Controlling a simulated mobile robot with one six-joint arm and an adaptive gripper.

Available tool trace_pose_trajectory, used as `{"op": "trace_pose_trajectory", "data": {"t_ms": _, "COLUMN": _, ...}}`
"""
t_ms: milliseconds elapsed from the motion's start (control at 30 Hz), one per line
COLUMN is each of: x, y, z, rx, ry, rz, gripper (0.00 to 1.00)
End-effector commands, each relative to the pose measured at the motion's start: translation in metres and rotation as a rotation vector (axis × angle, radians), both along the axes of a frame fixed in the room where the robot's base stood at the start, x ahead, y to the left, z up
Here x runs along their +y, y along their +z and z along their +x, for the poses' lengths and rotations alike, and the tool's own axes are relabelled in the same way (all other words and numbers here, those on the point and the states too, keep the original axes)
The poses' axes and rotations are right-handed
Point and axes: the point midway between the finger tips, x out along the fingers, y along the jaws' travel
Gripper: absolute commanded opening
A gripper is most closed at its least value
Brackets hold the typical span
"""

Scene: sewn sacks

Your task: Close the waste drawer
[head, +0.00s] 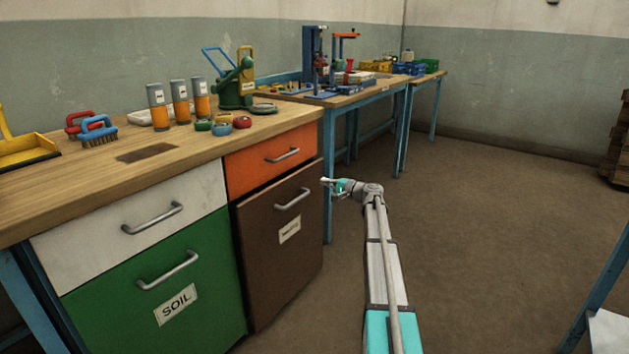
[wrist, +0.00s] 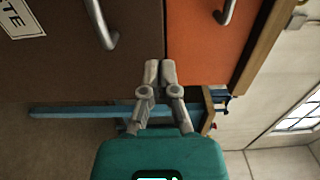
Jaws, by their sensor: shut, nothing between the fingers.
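The waste drawer (head: 275,245) is the tall brown front with a white label, below the orange drawer (head: 270,165). A dark gap runs along its top edge, and its front seems to stand slightly out from the orange one. Its metal bar handle (head: 292,200) is free; it also shows in the wrist view (wrist: 101,25). My gripper (head: 326,182) is shut and empty by the drawer's right upper edge. In the wrist view its closed fingertips (wrist: 159,64) lie over the seam between the brown and orange fronts. I cannot tell whether they touch the drawer.
A green soil drawer (head: 160,285) and a white drawer (head: 140,215) are to the left. The wooden benchtop (head: 60,195) above holds brushes, cylinders and tools. Another blue-legged bench (head: 365,97) stands behind. The floor (head: 480,200) to the right is clear.

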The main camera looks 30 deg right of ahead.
Motion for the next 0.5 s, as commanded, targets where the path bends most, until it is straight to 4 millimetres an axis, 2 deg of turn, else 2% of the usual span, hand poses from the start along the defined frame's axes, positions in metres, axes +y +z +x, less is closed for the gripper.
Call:
{"op": "trace_pose_trajectory", "data": {"t_ms": 33, "x": -0.003, "y": 0.0, "z": -0.008, "rx": 0.0, "ry": -0.001, "rz": 0.0, "gripper": 0.0}}
{"op": "trace_pose_trajectory", "data": {"t_ms": 200, "x": -0.012, "y": 0.0, "z": -0.024, "rx": 0.0, "ry": 0.0, "rz": 0.0, "gripper": 0.0}}
{"op": "trace_pose_trajectory", "data": {"t_ms": 500, "x": -0.016, "y": 0.0, "z": -0.032, "rx": 0.0, "ry": 0.001, "rz": 0.0, "gripper": 0.0}}
